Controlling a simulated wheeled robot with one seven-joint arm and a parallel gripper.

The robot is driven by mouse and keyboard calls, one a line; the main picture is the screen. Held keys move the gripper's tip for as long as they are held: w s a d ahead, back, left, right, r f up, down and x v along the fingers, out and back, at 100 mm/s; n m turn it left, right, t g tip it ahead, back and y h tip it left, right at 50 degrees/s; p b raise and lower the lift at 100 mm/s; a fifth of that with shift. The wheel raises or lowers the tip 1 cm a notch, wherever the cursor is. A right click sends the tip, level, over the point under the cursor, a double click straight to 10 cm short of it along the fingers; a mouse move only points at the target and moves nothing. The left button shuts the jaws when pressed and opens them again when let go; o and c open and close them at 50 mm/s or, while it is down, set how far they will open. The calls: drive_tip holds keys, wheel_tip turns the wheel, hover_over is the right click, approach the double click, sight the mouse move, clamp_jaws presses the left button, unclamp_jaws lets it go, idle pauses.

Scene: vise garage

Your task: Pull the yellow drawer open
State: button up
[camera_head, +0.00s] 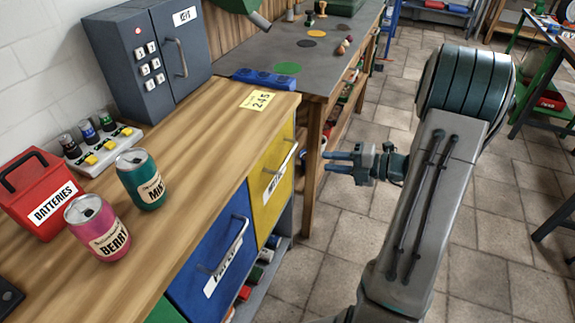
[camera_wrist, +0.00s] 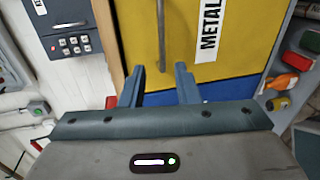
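The yellow drawer (camera_head: 262,205) is set in the right end of the wooden workbench's front and looks closed. It has a metal bar handle (camera_head: 289,158) and a white label, which reads "METAL" in the wrist view. My gripper (camera_head: 326,162) is in front of the drawer, apart from it, with its fingers pointing at it. In the wrist view, my gripper (camera_wrist: 160,82) is open and empty. The handle (camera_wrist: 161,38) lies ahead of the fingertips, between them in the picture. The yellow front (camera_wrist: 235,60) fills the upper middle there.
A blue drawer (camera_head: 205,275) with its own handle adjoins the yellow one. The workbench (camera_head: 190,215) holds two cans, a red batteries box (camera_head: 40,165) and a grey keypad box (camera_head: 150,60). A grey-topped table (camera_head: 330,65) stands beyond. Tiled floor (camera_head: 340,255) is open before the drawers.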

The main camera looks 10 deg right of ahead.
sight(288, 155)
drive_tip(key=shift+m, duration=0.3)
drive_tip(key=b+x, duration=0.1)
drive_tip(key=x, duration=0.5)
drive_tip(key=b+x, duration=0.1)
drive_tip(key=x, duration=0.6)
drive_tip(key=shift+w+f, duration=0.1)
drive_tip(key=shift+w, duration=0.4)
clamp_jaws()
